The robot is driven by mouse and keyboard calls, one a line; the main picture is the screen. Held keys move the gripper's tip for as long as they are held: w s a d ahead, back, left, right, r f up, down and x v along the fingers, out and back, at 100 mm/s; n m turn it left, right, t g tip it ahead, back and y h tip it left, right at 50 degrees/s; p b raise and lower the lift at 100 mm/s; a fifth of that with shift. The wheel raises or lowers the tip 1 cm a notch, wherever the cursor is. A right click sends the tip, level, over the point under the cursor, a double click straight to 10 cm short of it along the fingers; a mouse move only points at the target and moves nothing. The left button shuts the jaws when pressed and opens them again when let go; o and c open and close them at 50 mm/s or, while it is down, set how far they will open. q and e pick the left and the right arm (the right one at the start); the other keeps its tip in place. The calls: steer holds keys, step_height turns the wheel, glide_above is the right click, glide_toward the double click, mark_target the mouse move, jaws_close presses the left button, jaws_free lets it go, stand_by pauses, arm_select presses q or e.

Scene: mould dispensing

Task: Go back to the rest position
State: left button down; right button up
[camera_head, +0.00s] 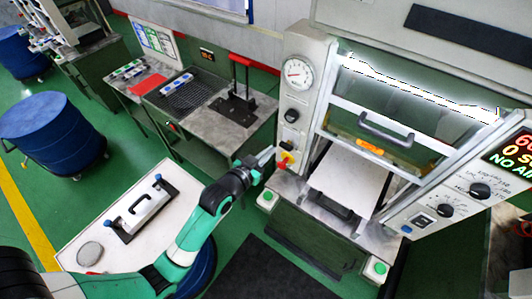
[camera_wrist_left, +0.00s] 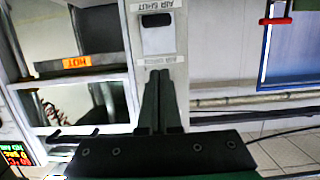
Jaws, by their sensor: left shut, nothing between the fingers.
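My left gripper (camera_head: 268,153) is in the head view, at the end of my green and black arm that reaches in from the lower left. It is beside the left post of the machine (camera_head: 298,110), in front of or close to a red and yellow valve (camera_head: 286,160); I cannot tell if they touch. In the left wrist view the fingers (camera_wrist_left: 160,82) are together and hold nothing. Behind the fingertips is a white post with a switch panel (camera_wrist_left: 157,35). My right gripper is not in view.
The machine has a white platen (camera_head: 348,182), a door handle (camera_head: 385,132) and an orange label that reads HOT in the left wrist view (camera_wrist_left: 77,64). A cart (camera_head: 75,248) carries a handled block (camera_head: 145,208). A bench (camera_head: 262,100) and blue drum (camera_head: 50,135) stand behind.

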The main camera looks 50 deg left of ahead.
arm_select(q)
steer(key=shift+v, duration=0.75)
steer(key=w+d+r+m+t+h, duration=0.1)
steer(key=w+d+r+t, duration=0.15)
steer(key=r, duration=0.65)
steer(key=w+d+r+m+t+h+p, duration=0.15)
steer(key=d+r, duration=0.25)
steer(key=r, duration=0.5)
steer(key=w+d+r+t, duration=0.3)
steer(key=d+r, duration=0.1)
steer(key=r, duration=0.6)
steer(key=s+d+r+t+h, duration=0.1)
steer(key=s+r, duration=0.3)
steer(key=r, duration=0.4)
steer(key=s+d+r+m+t+h, duration=0.1)
steer(key=s+d+r+t+h, duration=0.1)
steer(key=r, duration=0.7)
steer(key=s+d+r+m+t+h, duration=0.1)
steer(key=s+d+r+t, duration=0.2)
steer(key=s+r, duration=0.3)
step_height(320, 180, up, 2)
steer(key=shift+s+d+r, duration=0.2)
steer(key=shift+d, duration=0.3)
